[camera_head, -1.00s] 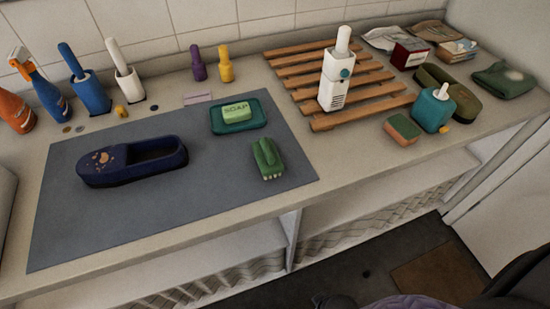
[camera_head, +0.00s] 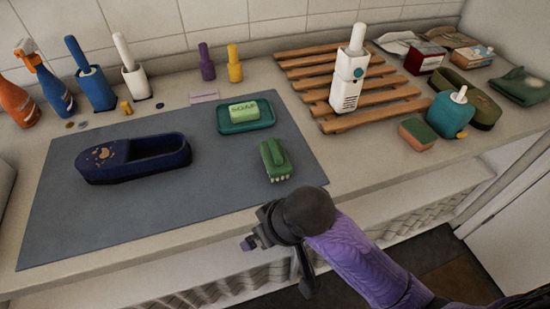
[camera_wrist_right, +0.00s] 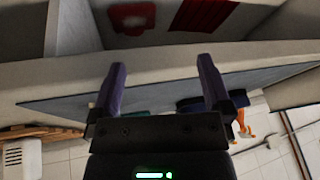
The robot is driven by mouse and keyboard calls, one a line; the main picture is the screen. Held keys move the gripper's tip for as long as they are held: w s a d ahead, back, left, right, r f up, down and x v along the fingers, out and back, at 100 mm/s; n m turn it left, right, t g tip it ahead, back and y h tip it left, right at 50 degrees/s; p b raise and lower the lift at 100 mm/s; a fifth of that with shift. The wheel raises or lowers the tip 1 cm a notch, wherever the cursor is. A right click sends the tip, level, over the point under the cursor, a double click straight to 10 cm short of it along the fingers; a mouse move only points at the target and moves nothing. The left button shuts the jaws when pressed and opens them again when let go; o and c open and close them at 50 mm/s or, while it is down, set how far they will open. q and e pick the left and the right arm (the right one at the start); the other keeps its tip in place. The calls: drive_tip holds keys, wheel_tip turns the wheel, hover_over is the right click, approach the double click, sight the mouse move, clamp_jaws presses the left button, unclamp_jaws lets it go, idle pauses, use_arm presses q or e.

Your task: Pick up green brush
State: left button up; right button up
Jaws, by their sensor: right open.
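The green brush (camera_head: 274,160) lies on the grey mat near its right side, bristles along its front end, just in front of the soap dish. My right arm comes in from the lower right in the head view, its dark wrist end in front of the counter edge, below and apart from the brush. In the right wrist view my right gripper (camera_wrist_right: 162,80) has its two purple fingers apart with nothing between them. A small green patch behind the gripper body there is too hidden to identify. My left gripper is not in view.
The grey mat (camera_head: 75,220) also bears a dark blue slipper (camera_head: 133,158) and a teal soap dish (camera_head: 246,127) with green soap (camera_head: 244,111). A wooden rack (camera_head: 390,108) with a white bottle (camera_head: 348,82) stands right. A sponge (camera_head: 417,134) lies farther right. The mat's front is clear.

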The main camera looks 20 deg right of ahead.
sight(275, 147)
drive_tip(key=shift+h, duration=0.6)
drive_tip(key=w+r, duration=0.1)
drive_tip(key=w, duration=0.1)
drive_tip(key=w+r, duration=0.2)
drive_tip(key=w, duration=0.1)
drive_tip(key=w+d+r, duration=0.1)
drive_tip(key=w, duration=0.1)
drive_tip(key=shift+w+r, duration=0.3)
drive_tip(key=shift+w, duration=0.05)
drive_tip(key=w+d+r+m+h, duration=0.1)
drive_tip(key=w+d+r, duration=0.1)
drive_tip(key=w+r, duration=0.1)
drive_tip(key=w+d+r+m+h, duration=0.1)
drive_tip(key=w+d+r+m, duration=0.1)
drive_tip(key=d+r, duration=0.1)
drive_tip(key=shift+w+d+r+m, duration=0.2)
drive_tip(key=shift+w+d+m, duration=0.1)
drive_tip(key=shift+w, duration=0.1)
drive_tip(key=b+x, duration=0.4)
drive_tip(key=x, duration=0.5)
drive_tip(key=shift+w+f+b, duration=0.15)
drive_tip(key=shift+f+b, duration=0.15)
drive_tip(key=shift+r, duration=0.15)
drive_tip(key=shift+c, duration=0.7)
drive_tip(key=c, duration=1.1)
wheel_tip(275, 147, up, 9)
drive_tip(key=p, duration=0.3)
drive_tip(key=shift+r+p, duration=0.2)
drive_tip(key=shift+p, duration=0.1)
drive_tip(key=shift+r, duration=0.35)
